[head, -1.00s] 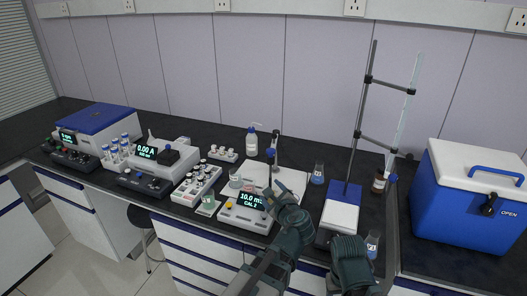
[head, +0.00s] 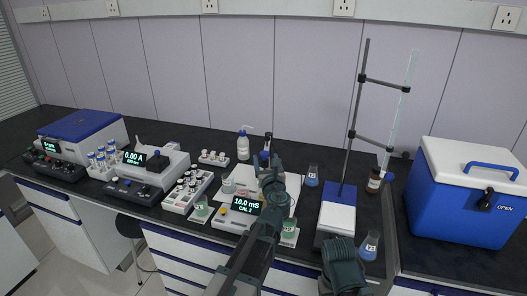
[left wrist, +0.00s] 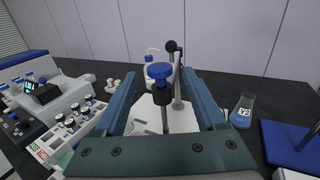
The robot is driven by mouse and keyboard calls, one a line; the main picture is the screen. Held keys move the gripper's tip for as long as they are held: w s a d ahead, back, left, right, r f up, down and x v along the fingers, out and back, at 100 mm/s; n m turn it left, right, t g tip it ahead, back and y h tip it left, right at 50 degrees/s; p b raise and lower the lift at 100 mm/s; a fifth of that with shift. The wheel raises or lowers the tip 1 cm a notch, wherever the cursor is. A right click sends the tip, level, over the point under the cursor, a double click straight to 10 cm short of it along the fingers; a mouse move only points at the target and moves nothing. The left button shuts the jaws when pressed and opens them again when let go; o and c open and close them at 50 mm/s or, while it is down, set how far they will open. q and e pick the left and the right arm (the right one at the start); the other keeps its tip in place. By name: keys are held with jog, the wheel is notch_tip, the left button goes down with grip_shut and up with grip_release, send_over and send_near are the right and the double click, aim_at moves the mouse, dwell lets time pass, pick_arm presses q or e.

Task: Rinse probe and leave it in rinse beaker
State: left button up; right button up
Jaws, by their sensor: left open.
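The probe (left wrist: 160,95) has a blue cap and black body with a thinner grey shaft below. It stands upright between the fingers of my left gripper (left wrist: 162,90), which is open around it. In the head view my left gripper (head: 272,172) hides most of the probe; only its blue top (head: 264,156) shows. A stand post with a black knob (left wrist: 170,46) is just behind it. Small beakers stand near the meter (head: 240,208): a clear one (head: 228,185), one at left (head: 201,207) and one at right (head: 289,232). I cannot tell which is the rinse beaker. My right gripper (head: 342,268) is at the bottom edge, fingers unclear.
A wash bottle (head: 243,146) stands behind the stand. Flasks (head: 312,176) (head: 370,246), a brown bottle (head: 374,180) and a burette stand (head: 338,195) are at right, near a blue cooler (head: 465,200). A vial rack (head: 188,190) and instruments fill the left.

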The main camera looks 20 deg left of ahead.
aim_at(264, 152)
pick_arm(q)
jog(key=x, duration=0.6)
jog(key=shift+w+a, duration=0.1)
jog(key=shift+w, duration=0.15)
grip_shut()
dwell(1.2)
